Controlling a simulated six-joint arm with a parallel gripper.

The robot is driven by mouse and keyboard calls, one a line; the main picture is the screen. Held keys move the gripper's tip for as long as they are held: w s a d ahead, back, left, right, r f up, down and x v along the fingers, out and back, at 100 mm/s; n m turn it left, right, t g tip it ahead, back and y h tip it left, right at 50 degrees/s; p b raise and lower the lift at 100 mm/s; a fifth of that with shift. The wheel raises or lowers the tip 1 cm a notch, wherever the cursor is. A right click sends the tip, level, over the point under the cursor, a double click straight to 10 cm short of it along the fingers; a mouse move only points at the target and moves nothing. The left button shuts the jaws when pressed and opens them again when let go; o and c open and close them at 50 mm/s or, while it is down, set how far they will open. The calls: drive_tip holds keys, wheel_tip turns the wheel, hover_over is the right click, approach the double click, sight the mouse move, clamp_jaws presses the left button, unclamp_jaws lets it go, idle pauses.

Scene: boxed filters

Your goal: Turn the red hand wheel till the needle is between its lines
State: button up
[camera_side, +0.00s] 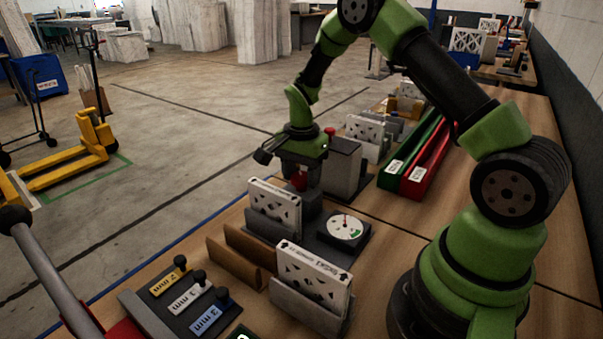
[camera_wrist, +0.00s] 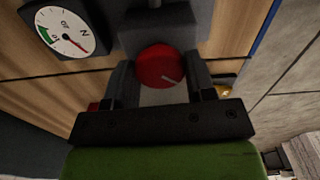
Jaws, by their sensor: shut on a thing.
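The red hand wheel (camera_wrist: 160,66) sits on a dark block and has a pale line on its face. My gripper (camera_wrist: 158,82) is shut on it, one finger on each side. In the side view my gripper (camera_side: 300,184) points down over the fixture and hides most of the wheel (camera_side: 299,180). The round white dial (camera_side: 343,226) lies flat on a dark plate; it also shows in the wrist view (camera_wrist: 64,30). Its red needle (camera_wrist: 74,42) points to the lower right there, away from the green band (camera_wrist: 45,35) on the left.
A white filter (camera_side: 273,205) stands upright close to my gripper, and another (camera_side: 313,275) stands nearer the camera. A brown holder (camera_side: 240,254) is between them. A grey box (camera_side: 343,167) is just behind my gripper. Green (camera_side: 410,157) and red (camera_side: 432,160) trays lie farther back.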

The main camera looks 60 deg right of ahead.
sight(301, 176)
drive_tip(key=shift+a+m, duration=0.1)
drive_tip(key=shift+m, duration=0.5)
drive_tip(key=o, duration=0.9)
wheel_tip(301, 176, up, 9)
drive_tip(key=shift+f, duration=0.1)
drive_tip(key=shift+r, duration=0.55)
